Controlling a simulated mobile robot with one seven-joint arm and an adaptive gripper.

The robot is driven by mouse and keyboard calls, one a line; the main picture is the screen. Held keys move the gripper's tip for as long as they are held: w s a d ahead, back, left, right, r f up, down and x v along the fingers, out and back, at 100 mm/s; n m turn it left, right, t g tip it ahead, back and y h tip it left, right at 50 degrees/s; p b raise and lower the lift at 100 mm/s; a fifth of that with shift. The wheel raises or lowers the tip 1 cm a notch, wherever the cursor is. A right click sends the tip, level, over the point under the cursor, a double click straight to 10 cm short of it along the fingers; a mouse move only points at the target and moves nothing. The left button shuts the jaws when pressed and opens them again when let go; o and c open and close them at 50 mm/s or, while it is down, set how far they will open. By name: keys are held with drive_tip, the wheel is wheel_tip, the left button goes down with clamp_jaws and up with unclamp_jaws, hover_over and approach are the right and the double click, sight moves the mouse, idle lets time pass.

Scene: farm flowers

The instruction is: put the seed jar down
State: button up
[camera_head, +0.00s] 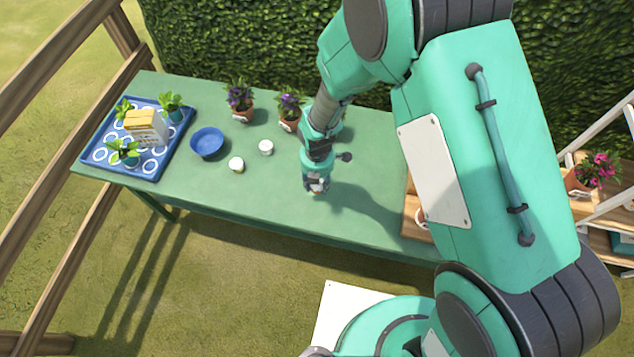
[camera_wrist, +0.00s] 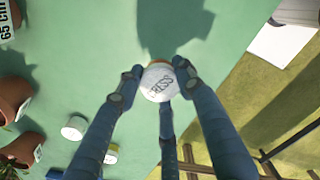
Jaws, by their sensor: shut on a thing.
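The seed jar (camera_wrist: 159,83) has a round white lid with dark lettering, seen from above in the wrist view, with a thin orange edge behind it. My gripper (camera_wrist: 157,75) is shut around it, with dark blue fingers on its sides. In the head view, my gripper (camera_head: 317,186) points down over the green table (camera_head: 270,205), near the front edge. The jar is mostly hidden there by the fingers. I cannot tell whether its base touches the table.
Two small white-topped jars (camera_head: 236,164) (camera_head: 266,147) stand left of my gripper. A blue bowl (camera_head: 207,142) and a blue tray (camera_head: 152,172) with plants are farther left. Potted purple flowers (camera_head: 240,101) stand at the back. Green tabletop around the gripper's front and left is clear.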

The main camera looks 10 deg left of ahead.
drive_tip(key=shift+a, duration=0.1)
drive_tip(key=w+a+r+n+p, duration=0.15)
drive_tip(key=w+a, duration=0.45)
drive_tip(key=a, duration=0.6)
wheel_tip(320, 180, up, 8)
drive_tip(key=n+p, duration=0.3)
drive_tip(key=p, duration=0.2)
hover_over(210, 148)
drive_tip(key=shift+w+m, duration=0.15)
drive_tip(key=shift+m, duration=0.1)
drive_tip(key=shift+f, duration=0.1)
drive_tip(key=shift+f+b, duration=1.1)
drive_tip(key=shift+f, duration=4.3)
